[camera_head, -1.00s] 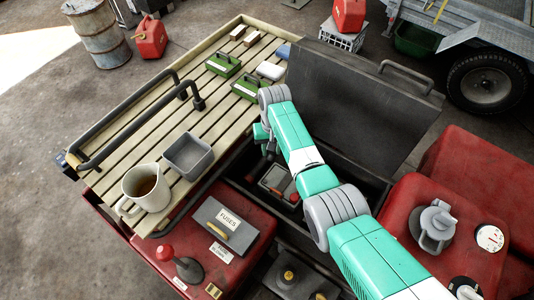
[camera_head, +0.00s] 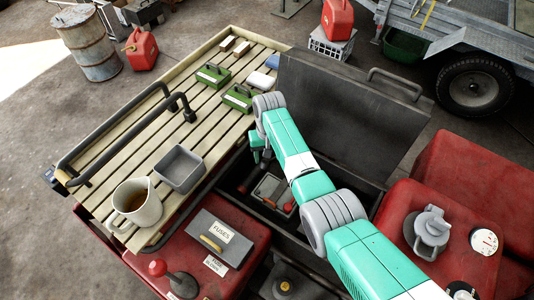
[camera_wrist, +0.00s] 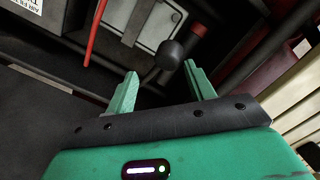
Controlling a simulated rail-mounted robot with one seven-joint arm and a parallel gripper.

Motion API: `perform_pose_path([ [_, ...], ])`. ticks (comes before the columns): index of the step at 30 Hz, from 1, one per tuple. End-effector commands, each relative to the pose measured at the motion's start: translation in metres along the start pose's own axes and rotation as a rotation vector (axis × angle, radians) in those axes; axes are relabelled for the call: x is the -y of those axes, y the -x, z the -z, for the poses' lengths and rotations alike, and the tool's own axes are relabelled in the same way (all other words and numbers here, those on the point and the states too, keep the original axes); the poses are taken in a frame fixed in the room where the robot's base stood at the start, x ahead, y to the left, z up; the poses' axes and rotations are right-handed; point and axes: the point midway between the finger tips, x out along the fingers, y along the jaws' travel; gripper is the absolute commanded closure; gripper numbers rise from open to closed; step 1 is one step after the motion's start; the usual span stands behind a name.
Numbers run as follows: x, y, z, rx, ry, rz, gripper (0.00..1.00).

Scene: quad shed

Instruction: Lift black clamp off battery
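The battery (camera_head: 268,188) is a grey box in the open dark compartment, with red parts at its near edge. It also shows in the wrist view (camera_wrist: 150,20), at the top. A black rounded piece, seemingly the black clamp (camera_wrist: 170,54), is at the battery's corner in the wrist view. My gripper (camera_wrist: 160,82) is open and empty. Its two green fingers are apart, and the black piece appears just beyond the gap between them. In the head view my gripper is at the compartment's left side, partly hidden by my arm, and I cannot make out the clamp clearly.
A dark raised lid (camera_head: 345,115) stands behind the compartment. The slatted rack (camera_head: 140,130) at left holds a jug (camera_head: 138,203), a grey tray (camera_head: 183,168) and green boxes (camera_head: 213,75). A red cable (camera_wrist: 94,32) hangs left of the fingers in the wrist view.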

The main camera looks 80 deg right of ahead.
Motion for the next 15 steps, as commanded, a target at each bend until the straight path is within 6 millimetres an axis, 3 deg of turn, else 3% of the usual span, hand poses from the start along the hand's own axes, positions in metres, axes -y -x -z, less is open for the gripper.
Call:
perform_pose_path([
  [10, 0.000, 0.000, -0.002, 0.007, 0.001, -0.001, 0.50],
  [15, 0.001, 0.029, -0.001, 0.002, 0.002, 0.001, 0.50],
])
